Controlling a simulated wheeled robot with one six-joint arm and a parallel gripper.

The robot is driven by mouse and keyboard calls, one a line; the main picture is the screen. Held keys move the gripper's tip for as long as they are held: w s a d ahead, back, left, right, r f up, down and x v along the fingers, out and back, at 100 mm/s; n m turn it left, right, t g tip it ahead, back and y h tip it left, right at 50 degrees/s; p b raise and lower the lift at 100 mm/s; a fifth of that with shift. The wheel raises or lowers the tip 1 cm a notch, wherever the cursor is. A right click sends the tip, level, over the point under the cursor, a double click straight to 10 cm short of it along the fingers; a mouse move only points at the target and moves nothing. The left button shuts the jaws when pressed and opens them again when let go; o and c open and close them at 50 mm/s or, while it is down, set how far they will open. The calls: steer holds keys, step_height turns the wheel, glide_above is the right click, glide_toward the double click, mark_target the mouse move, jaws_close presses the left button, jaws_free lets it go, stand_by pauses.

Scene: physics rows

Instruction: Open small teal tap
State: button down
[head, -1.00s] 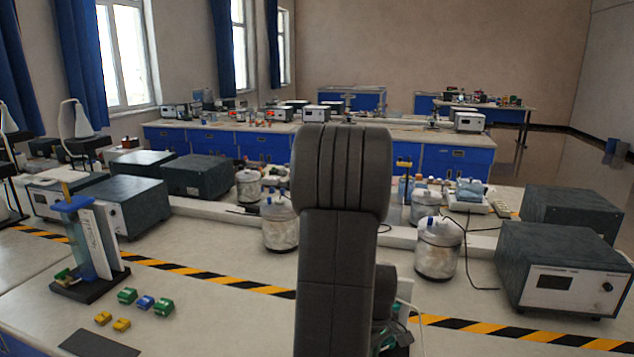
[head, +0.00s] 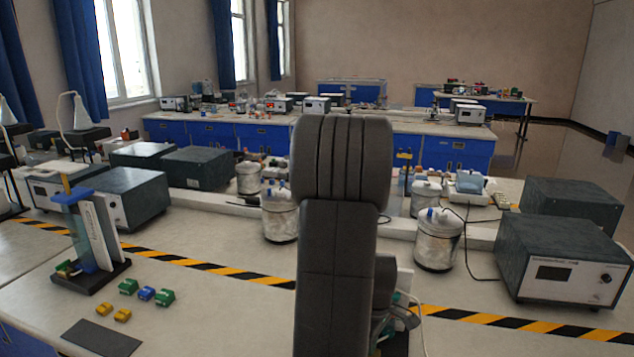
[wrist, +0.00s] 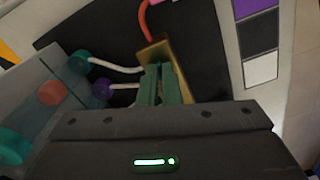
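In the wrist view a small teal tap knob (wrist: 79,62) sits at the end of a pale stem, upper left of my gripper (wrist: 160,72). A larger teal knob (wrist: 12,147) shows at the lower left edge. A purple knob (wrist: 102,89) on a pale stem and a salmon-red knob (wrist: 52,94) lie between them. My gripper's green fingers are close together with only a thin gap, in front of a brass-coloured block (wrist: 155,53). I see nothing clearly held between them, and they appear apart from the small teal knob. In the head view my arm hides the gripper and taps.
A red tube (wrist: 145,20) rises by the block. In the head view a blue-topped stand (head: 88,240) and several small coloured blocks (head: 147,294) are at left. Glass-like jars (head: 437,240) and a grey instrument box (head: 562,262) stand at right.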

steer(key=shift+n, duration=1.5)
steer(key=c, duration=1.9)
jaws_free()
steer(key=shift+n, duration=0.3)
steer(key=shift+c, duration=0.2)
steer(key=shift+r+p, duration=2.6)
steer(key=shift+r, duration=0.95)
steer(key=shift+f, duration=0.1)
